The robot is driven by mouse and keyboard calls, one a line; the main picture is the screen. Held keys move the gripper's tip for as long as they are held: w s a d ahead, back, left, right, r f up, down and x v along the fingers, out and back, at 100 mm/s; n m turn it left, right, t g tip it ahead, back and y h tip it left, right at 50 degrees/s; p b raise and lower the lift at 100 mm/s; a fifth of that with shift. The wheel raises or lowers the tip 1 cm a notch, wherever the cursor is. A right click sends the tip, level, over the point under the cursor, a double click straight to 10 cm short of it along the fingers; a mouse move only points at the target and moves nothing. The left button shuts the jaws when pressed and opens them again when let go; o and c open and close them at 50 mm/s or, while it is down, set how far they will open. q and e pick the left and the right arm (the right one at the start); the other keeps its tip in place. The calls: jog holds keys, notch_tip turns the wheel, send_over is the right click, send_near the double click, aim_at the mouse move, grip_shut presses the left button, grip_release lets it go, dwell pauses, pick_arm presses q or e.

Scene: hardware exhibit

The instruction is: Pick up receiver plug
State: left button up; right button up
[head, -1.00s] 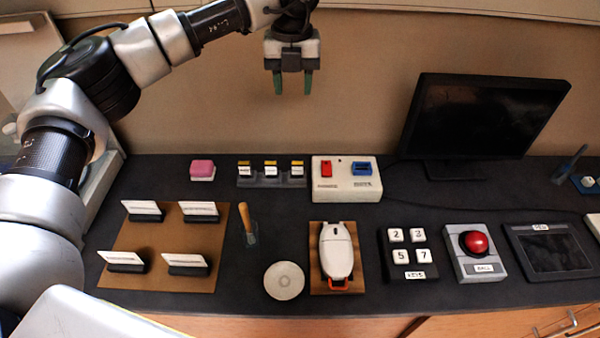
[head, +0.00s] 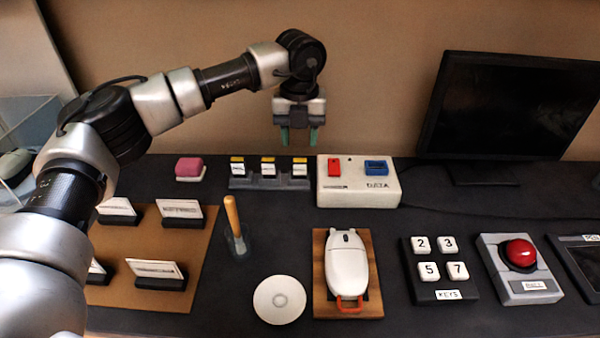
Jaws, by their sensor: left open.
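A white box (head: 357,190) stands on the dark counter near the back wall. A red piece (head: 334,167) and a blue piece (head: 376,167) sit in its top. A label under the blue piece seems to read "DATA"; the one under the red is too small to read. I cannot tell which piece is the receiver plug. My left gripper (head: 299,139) is open and empty, fingers down, above and slightly left of the box, apart from it. My right gripper is out of view.
Left of the box stand a slotted card holder (head: 268,178) and a pink block (head: 189,168). In front are a white mouse (head: 347,264) on a wooden board, a round white disc (head: 279,299) and a keypad (head: 439,270). A monitor (head: 503,105) stands at right.

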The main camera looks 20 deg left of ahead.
aim_at(300, 160)
pick_arm(q)
notch_tip(300, 160, down, 7)
jog(key=shift+w+f, duration=0.15)
jog(key=shift+f, duration=0.05)
jog(key=shift+c, duration=0.4)
jog(key=c, duration=0.6)
jog(key=shift+r, duration=0.1)
jog(key=shift+r, duration=0.1)
